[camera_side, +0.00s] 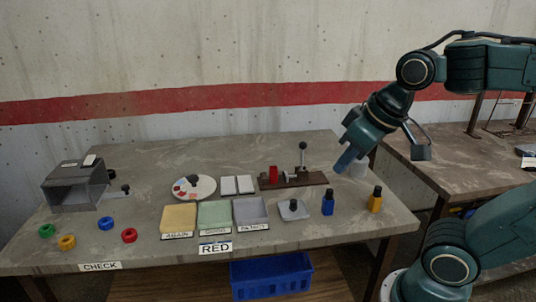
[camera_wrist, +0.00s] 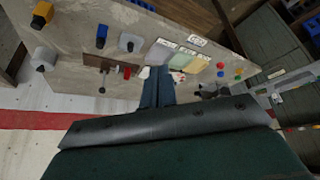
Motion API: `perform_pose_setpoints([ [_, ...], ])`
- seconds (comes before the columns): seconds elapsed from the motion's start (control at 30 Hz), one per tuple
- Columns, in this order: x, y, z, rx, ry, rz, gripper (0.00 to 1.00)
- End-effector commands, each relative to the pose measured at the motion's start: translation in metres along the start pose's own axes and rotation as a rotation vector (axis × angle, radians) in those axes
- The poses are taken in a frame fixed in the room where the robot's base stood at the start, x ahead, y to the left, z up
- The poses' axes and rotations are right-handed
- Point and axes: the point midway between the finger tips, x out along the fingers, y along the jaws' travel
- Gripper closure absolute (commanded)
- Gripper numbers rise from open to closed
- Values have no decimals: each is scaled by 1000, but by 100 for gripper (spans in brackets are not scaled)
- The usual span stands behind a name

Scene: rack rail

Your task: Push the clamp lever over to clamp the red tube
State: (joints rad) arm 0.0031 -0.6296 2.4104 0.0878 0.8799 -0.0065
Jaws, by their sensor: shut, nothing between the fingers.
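The clamp has a brown base (camera_side: 312,179) at the back right of the grey table. The red tube (camera_side: 273,174) stands upright at the left part of the base. The clamp lever (camera_side: 303,156) stands roughly upright to the right of the tube, with a black knob on top. My gripper (camera_side: 341,168) is shut and empty, to the right of the lever and apart from it. In the wrist view my gripper (camera_wrist: 158,72) points over the table, with the red tube (camera_wrist: 127,73) and the brown base (camera_wrist: 98,62) to its left. The fingers hide part of the table there.
A grey piece with a knob (camera_side: 293,210), several trays, white blocks (camera_side: 237,185) and a round white plate (camera_side: 205,188) lie left. A second table (camera_side: 460,160) is at right.

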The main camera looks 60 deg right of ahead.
Motion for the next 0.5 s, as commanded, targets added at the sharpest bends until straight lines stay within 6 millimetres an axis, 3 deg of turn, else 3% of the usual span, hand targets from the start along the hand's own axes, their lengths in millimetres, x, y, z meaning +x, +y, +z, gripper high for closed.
perform_pose_setpoints([
  [0.5, 37, 48, -107, 180, -41, 201, 100],
])
